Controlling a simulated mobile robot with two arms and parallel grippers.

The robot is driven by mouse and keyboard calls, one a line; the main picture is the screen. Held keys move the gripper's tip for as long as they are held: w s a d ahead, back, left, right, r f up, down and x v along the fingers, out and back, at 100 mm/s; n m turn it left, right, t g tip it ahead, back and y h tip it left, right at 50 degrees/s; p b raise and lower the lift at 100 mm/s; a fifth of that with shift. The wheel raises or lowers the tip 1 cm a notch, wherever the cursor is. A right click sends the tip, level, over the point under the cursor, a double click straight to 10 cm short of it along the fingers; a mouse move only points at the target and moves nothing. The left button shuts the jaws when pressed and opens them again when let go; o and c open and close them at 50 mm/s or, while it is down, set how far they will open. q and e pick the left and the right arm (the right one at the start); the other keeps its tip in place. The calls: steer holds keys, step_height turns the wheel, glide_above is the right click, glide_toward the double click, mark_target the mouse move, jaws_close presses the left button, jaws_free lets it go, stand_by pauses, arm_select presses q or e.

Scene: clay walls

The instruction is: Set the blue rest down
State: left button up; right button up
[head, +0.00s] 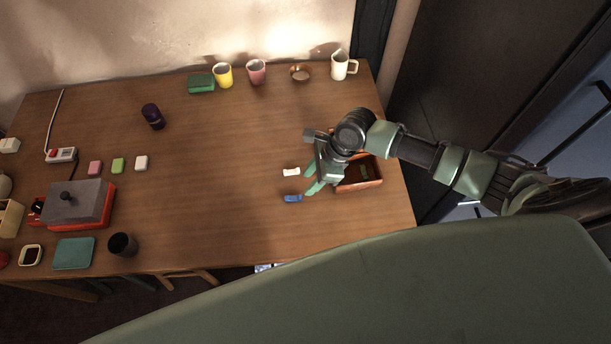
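The blue rest (292,198) is a small blue piece on the wooden table, right of the middle, below a white rest (291,172). My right gripper (309,184) is just to the right of both rests, with its green fingers spread apart and pointing left. Nothing shows between the fingers, and the blue rest looks apart from the lower fingertip. Whether the blue rest touches the table is hard to tell, but it seems to lie on it. My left gripper is not in view.
A brown open box (371,184) stands partly under my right arm. A white mug (342,66), copper bowl (300,73), pink cup (256,72) and yellow cup (223,75) line the back edge. The table's middle is clear.

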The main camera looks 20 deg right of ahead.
mark_target(295, 198)
steer(key=shift+s+a+f, duration=0.1)
steer(key=shift+s+f, duration=0.1)
steer(key=shift+a+f, duration=1)
steer(key=shift+f, duration=0.15)
steer(key=x, duration=0.3)
steer(key=shift+w+a+f+p, duration=0.1)
steer(key=shift+f+p, duration=0.2)
steer(key=shift+a+f, duration=0.1)
steer(key=shift+f, duration=0.15)
steer(key=shift+a, duration=0.1)
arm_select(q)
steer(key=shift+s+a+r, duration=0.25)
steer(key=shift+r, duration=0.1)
arm_select(e)
jaws_close()
